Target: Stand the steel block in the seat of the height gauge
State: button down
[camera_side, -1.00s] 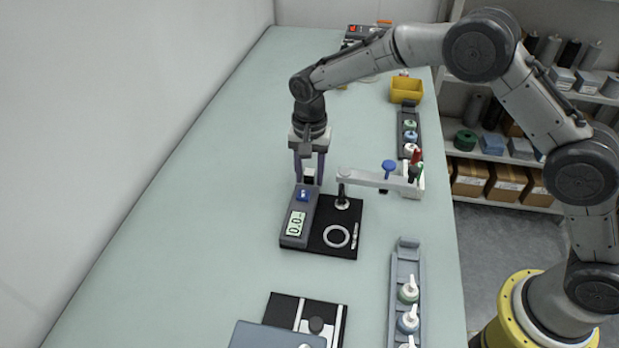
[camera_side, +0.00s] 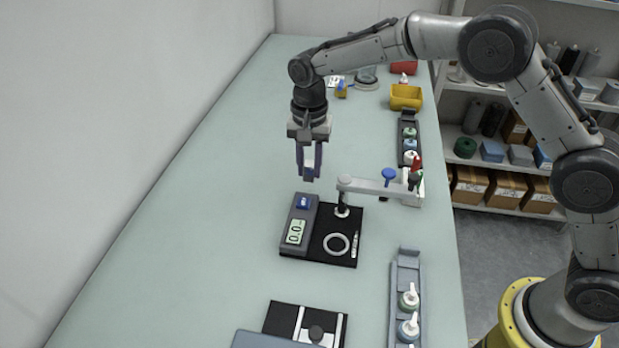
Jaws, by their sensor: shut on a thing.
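My gripper (camera_side: 309,172) points down above the bench, shut on a small pale block (camera_side: 309,156), apparently the steel block, mostly hidden between the fingers. What looks like the height gauge (camera_side: 320,230) stands below and a little nearer the camera: a grey housing with a blue button and a lit display (camera_side: 295,232), beside a black plate with a pale ring (camera_side: 336,244) and a small round post. The gripper and block appear clear of it, in the air. I cannot make out which part is the seat.
A grey rack (camera_side: 408,262) with bottles stands at the front right. A black plate with a rail (camera_side: 283,318) lies in front. A yellow bin (camera_side: 405,97) stands behind. The left bench is clear.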

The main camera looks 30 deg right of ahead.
aim_at(309, 163)
notch_tip(309, 163, up, 11)
jog(key=s+a, duration=0.4)
jog(key=s, duration=1.1)
jog(key=shift+s+f, duration=0.1)
jog(key=shift+f, duration=6.25)
jog(key=shift+f, duration=0.2)
jog(key=shift+f, duration=0.4)
jog(key=c, duration=0.6)
grip_release()
jog(key=shift+f, duration=0.1)
jog(key=shift+o, duration=0.2)
